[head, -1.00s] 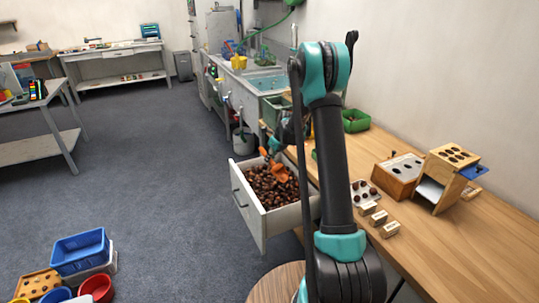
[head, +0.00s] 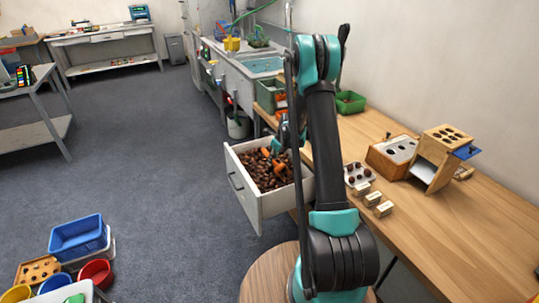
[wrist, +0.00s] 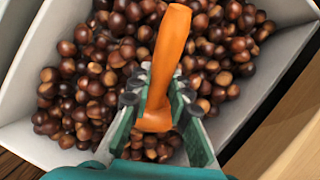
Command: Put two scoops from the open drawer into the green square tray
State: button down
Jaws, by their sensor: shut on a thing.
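The open white drawer (head: 291,202) is full of brown chestnuts (head: 266,177). My gripper (wrist: 157,98) is shut on the orange scoop (wrist: 170,50) and sits low over the chestnuts inside the drawer. In the wrist view the orange part runs between the fingers; the scoop's far end is hidden among the fingers and chestnuts. In the head view small orange parts of the scoop show at the chestnut surface, and my arm partly covers the gripper. A green tray (head: 350,106) stands on the wooden bench behind my arm, with something brown inside.
A green bin (head: 268,97) stands by the sink. Coloured bins (head: 77,240) lie on the floor at left.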

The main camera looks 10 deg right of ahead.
aim_at(281, 167)
jog(key=shift+g+h, duration=0.6)
jog(key=s+d+f, duration=0.2)
jog(key=shift+s+d, duration=0.2)
jog(key=shift+s, duration=0.15)
jog(key=shift+s+d+f+g+h, duration=0.3)
jog(key=shift+s+d+g+h, duration=0.3)
jog(key=shift+g, duration=0.1)
jog(key=shift+w+a+r+g+h, duration=0.2)
jog(key=shift+r+g+h, duration=0.1)
jog(key=shift+r, duration=0.1)
jog(key=shift+w+a+r+g+h, duration=0.2)
jog(key=shift+r+g+h, duration=0.1)
jog(key=shift+r, duration=0.45)
jog(key=shift+g+h, duration=0.5)
jog(key=shift+g, duration=0.1)
jog(key=shift+v, duration=2.85)
